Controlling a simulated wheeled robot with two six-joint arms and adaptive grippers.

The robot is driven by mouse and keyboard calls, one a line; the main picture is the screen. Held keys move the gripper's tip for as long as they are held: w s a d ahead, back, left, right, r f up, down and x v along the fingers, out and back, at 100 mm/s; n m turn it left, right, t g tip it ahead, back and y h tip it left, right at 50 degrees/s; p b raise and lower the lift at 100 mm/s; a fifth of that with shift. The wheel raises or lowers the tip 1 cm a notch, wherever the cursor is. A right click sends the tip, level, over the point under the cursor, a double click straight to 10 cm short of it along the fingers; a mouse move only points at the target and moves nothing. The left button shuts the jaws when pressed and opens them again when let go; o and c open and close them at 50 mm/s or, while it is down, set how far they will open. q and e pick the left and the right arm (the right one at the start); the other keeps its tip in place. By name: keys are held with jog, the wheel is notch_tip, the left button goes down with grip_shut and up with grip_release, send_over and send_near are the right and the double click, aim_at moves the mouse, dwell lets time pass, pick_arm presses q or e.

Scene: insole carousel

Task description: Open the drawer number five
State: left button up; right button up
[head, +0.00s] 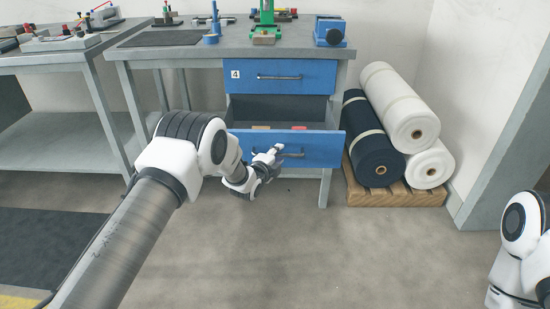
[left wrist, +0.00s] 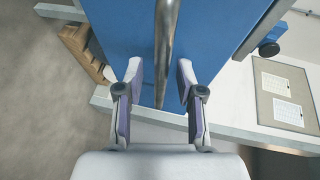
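The upper blue drawer (head: 310,72) carries a "4" label and is shut. The lower blue drawer (head: 325,146) below it stands pulled out, its inside partly showing; no number on it is visible, and my left arm covers its left end. My left gripper (head: 278,152) is at the lower drawer's handle (head: 294,155). In the left wrist view the fingers (left wrist: 160,85) are apart, one on each side of the metal handle bar (left wrist: 166,45), with gaps visible between fingers and bar. My right gripper is out of view; only part of my right arm shows at lower right.
The grey workbench (head: 190,52) holds tools and a blue vise (head: 329,32). Fabric rolls (head: 405,122) lie on a wooden pallet (head: 395,195) to the right of the drawers. Small red and tan items (head: 299,128) lie in the lower drawer. The floor in front is clear.

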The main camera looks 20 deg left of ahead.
pick_arm(q)
jog(key=v, duration=1.2)
jog(key=shift+f, duration=0.15)
